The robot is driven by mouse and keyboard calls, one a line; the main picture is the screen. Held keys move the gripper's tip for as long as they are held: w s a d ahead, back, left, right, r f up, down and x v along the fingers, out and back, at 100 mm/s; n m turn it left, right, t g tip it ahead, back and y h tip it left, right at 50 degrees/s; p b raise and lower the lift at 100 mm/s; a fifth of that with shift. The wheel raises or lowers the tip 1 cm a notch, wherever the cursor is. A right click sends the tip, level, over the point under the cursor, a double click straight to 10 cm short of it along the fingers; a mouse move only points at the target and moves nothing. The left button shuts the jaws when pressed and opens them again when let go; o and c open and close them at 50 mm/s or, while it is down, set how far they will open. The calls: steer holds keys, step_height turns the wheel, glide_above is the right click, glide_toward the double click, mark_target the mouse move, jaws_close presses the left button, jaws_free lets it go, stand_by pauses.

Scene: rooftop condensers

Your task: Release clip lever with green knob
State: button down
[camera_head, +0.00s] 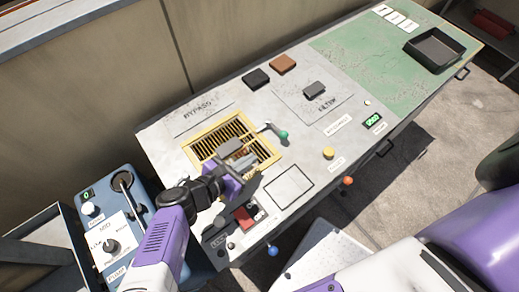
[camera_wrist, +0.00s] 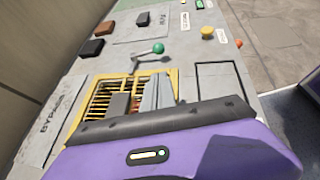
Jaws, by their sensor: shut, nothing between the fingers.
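The clip lever's green knob (camera_head: 283,135) sits at the end of a short metal lever (camera_head: 268,127) by the far right corner of a yellow-framed grille (camera_head: 190,152). In the wrist view the green knob (camera_wrist: 159,48) and its lever (camera_wrist: 147,54) stand beyond the grille. My gripper (camera_head: 245,158) is over the grille, to the lower left of the knob and apart from it. Its fingers are shut and empty. In the wrist view the gripper (camera_wrist: 140,102) covers part of the grille, and its purple housing hides the near bench.
A yellow button (camera_head: 328,153), an orange knob (camera_head: 348,180) and a blue knob (camera_head: 272,250) line the near side. Black (camera_head: 256,79) and brown (camera_head: 283,63) blocks lie behind. A black tray (camera_head: 434,50) stands on the green far end, which is mostly clear.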

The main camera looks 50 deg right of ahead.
steer(key=p+x, duration=0.1)
steer(key=x, duration=0.3)
steer(key=p+x, duration=0.1)
steer(key=x, duration=0.3)
steer(key=r+p+x, duration=0.1)
steer(key=x, duration=0.4)
steer(key=shift+s+d+p, duration=0.1)
steer(key=shift+d+p, duration=0.05)
steer(key=shift+p, duration=0.2)
steer(key=shift+d, duration=0.1)
